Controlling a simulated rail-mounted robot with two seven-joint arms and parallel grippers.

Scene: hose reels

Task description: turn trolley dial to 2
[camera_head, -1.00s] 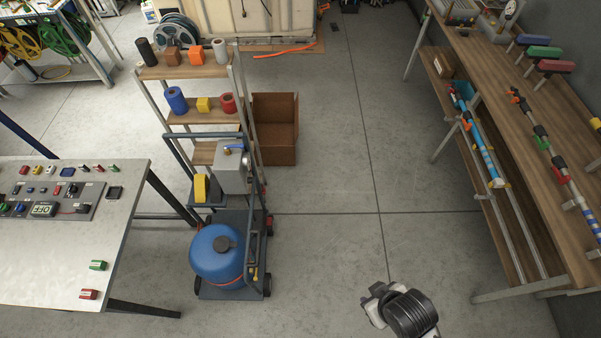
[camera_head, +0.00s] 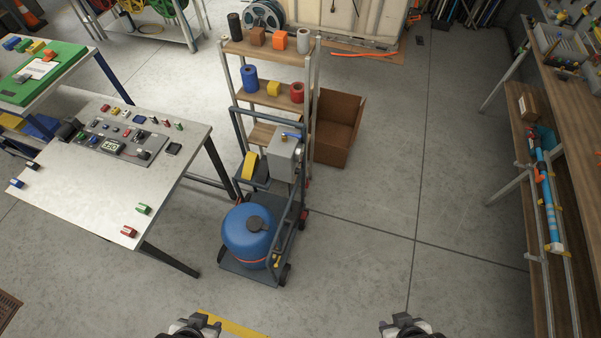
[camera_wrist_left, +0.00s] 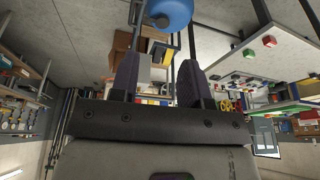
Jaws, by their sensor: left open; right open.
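The trolley (camera_head: 239,268) stands on the floor in the middle of the head view. It carries a blue tank (camera_head: 246,238) with a dark cap and a grey box (camera_head: 281,160) with a blue lever (camera_head: 292,135) on top. I cannot make out a dial or its numbers. My left gripper (camera_head: 197,322) is at the bottom edge, apart from the trolley. In the left wrist view the left gripper (camera_wrist_left: 157,78) has spread fingers with nothing held; the blue tank (camera_wrist_left: 168,14) shows beyond them. My right gripper (camera_head: 408,322) is at the bottom edge, open, away from the trolley.
A workbench (camera_head: 85,190) with a control panel stands left of the trolley, close to it. A shelf rack (camera_head: 268,48) and a cardboard box (camera_head: 338,128) stand behind it. A wooden bench (camera_head: 562,95) runs along the right. The floor before the trolley is clear.

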